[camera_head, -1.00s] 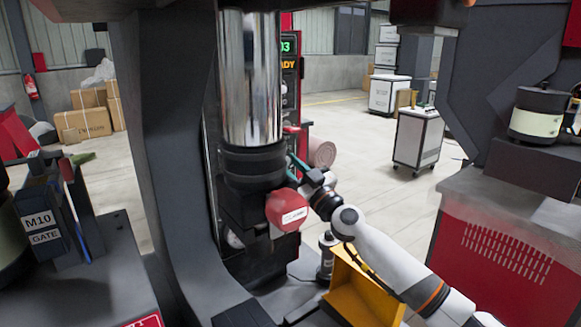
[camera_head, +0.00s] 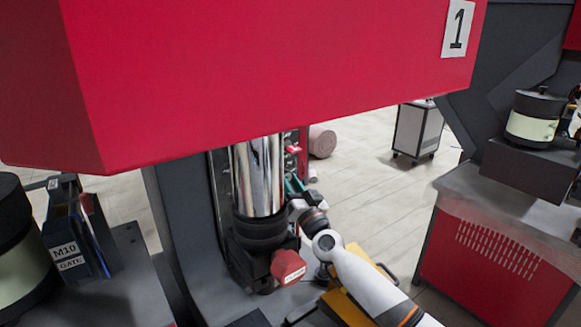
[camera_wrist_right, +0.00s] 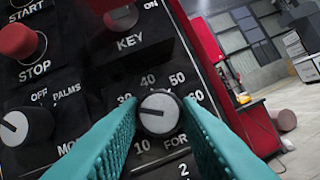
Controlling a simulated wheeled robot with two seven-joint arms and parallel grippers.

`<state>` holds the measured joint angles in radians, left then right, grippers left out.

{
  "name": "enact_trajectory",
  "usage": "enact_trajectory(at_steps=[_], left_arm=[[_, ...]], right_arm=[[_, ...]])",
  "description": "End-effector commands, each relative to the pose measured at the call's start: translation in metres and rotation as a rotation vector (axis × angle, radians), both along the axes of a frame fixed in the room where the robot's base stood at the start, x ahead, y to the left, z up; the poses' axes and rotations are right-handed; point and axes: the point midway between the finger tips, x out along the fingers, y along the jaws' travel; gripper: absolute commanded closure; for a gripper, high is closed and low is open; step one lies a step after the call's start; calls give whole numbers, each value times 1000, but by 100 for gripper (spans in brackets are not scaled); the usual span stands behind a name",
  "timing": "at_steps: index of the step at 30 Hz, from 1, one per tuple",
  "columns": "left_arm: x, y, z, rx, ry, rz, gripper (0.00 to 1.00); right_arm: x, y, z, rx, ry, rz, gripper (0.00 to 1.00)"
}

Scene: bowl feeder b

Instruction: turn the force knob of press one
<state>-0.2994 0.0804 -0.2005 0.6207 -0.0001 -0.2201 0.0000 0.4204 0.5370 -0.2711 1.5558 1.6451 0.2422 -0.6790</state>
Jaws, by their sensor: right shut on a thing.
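Press one is a dark machine with a red housing (camera_head: 270,70) marked "1" across the top of the head view. Its force knob (camera_wrist_right: 160,115), grey-faced with a black rim, sits on the black control panel in the right wrist view, ringed by numbers. My right gripper (camera_head: 297,188) is beside the shiny press column in the head view. In the wrist view its teal fingers (camera_wrist_right: 160,128) are shut on the force knob, one on each side. The knob is hidden in the head view. My left gripper is not in view.
The panel also holds a mode dial (camera_wrist_right: 27,126), a red stop button (camera_wrist_right: 17,42) and a key switch (camera_wrist_right: 122,18).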

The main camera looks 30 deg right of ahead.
Motion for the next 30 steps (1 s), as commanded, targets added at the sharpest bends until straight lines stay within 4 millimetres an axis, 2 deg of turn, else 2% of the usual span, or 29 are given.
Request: enact_trajectory(at_steps=[1, 9, 16, 29, 30], left_arm=[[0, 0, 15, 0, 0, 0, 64], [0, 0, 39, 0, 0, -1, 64], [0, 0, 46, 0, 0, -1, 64], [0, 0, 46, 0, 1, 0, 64], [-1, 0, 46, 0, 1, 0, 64]], right_arm=[[0, 1, 6, 35, 7, 1, 92], [0, 2, 4, 177, 26, -1, 93], [0, 2, 1, 231, 32, 0, 93], [0, 2, 0, 239, 34, 1, 93], [0, 2, 0, 239, 34, 1, 67]])
